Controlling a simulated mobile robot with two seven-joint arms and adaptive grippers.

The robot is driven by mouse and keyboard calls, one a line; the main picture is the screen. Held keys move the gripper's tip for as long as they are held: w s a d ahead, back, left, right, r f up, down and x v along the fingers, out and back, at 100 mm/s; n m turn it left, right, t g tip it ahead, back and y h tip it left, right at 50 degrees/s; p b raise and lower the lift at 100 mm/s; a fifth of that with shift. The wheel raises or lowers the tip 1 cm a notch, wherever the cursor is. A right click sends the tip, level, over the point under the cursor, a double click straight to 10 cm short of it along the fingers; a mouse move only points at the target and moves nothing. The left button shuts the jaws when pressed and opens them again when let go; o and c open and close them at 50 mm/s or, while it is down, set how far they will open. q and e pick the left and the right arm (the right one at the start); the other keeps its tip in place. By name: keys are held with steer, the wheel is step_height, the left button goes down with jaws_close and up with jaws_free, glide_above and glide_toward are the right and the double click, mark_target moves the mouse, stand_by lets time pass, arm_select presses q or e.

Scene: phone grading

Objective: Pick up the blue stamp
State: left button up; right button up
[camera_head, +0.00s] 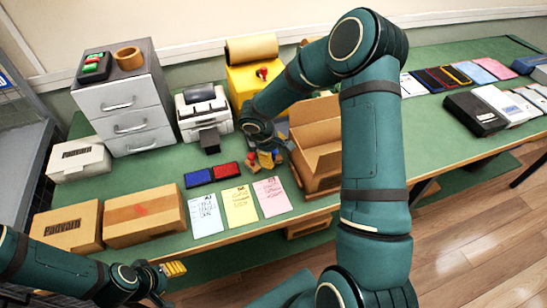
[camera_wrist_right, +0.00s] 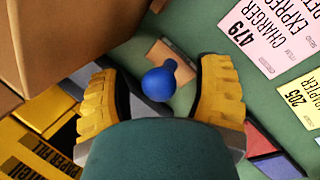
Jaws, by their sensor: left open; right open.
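The blue stamp (camera_wrist_right: 158,84), with a round blue knob, shows in the right wrist view between the two yellow fingers of my right gripper (camera_wrist_right: 160,95). Gaps show on both sides of the knob. A brown block (camera_wrist_right: 172,58) shows just behind the knob; I cannot tell whether it is the stamp's base. In the head view my right gripper (camera_head: 265,160) is low over the green table, left of the open cardboard box, and largely hides the stamp. My left gripper (camera_head: 172,270) is open and empty at the lower left, off the table's front edge.
The open cardboard box (camera_head: 316,140) stands close beside my right gripper. A blue ink pad (camera_head: 198,178) and a red ink pad (camera_head: 227,170) lie to its left. White, yellow and pink cards (camera_head: 271,197) lie in front. A printer (camera_head: 203,115) and yellow machine (camera_head: 250,75) stand behind.

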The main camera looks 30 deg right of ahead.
jaws_close()
steer(key=shift+r, duration=0.1)
step_height(320, 180, up, 10)
steer(key=shift+f+p, duration=0.1)
steer(key=shift+p, duration=0.5)
